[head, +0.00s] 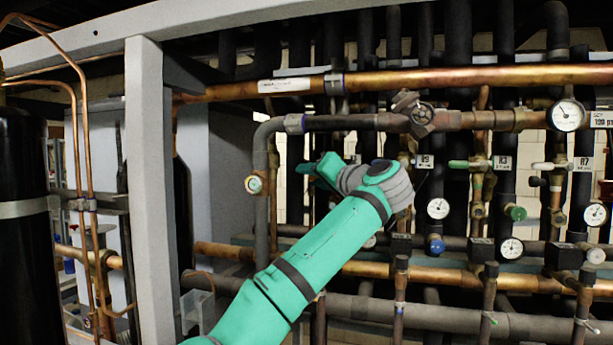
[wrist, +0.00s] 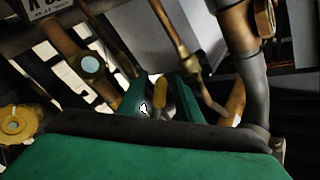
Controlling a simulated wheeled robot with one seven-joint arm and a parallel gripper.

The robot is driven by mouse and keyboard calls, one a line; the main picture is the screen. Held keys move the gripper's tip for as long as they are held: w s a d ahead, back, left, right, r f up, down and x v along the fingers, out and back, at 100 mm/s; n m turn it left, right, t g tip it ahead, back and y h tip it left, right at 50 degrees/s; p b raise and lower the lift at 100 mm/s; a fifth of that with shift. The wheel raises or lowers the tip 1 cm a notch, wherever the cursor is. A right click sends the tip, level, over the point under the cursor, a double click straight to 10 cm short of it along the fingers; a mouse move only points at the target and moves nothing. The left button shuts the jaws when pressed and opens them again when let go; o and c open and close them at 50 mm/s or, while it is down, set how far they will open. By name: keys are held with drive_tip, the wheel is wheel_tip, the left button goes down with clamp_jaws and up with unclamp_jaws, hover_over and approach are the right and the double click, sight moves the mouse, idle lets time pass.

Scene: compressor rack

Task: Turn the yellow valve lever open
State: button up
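The yellow valve lever (wrist: 160,92) shows in the wrist view as a short upright yellow handle between the two green fingers of my gripper (wrist: 160,84). The fingers stand apart on either side of it, with narrow gaps showing; I cannot tell whether either one touches it. In the head view my gripper (head: 318,170) points left in front of the pipes, at the end of my green arm. The yellow lever cannot be made out in the head view, and its lower part is hidden in the wrist view.
Gauges (head: 438,208) and vertical pipes crowd the right. A grey post (head: 147,190) stands at left. A yellow round knob (wrist: 14,125) is at the wrist view's left edge.

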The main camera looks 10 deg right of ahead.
drive_tip(key=shift+x, duration=1.4)
clamp_jaws()
drive_tip(key=shift+f, duration=0.1)
drive_tip(key=shift+s+d+f+n+g+h, duration=0.3)
drive_tip(key=shift+d+f+n+g+h, duration=0.35)
drive_tip(key=shift+n+g, duration=0.25)
drive_tip(key=shift+s+d+f+n+g+h, duration=0.3)
drive_tip(key=shift+d+f+n+g+h, duration=0.2)
drive_tip(key=shift+f+n+g, duration=0.4)
drive_tip(key=shift+r, duration=0.15)
unclamp_jaws()
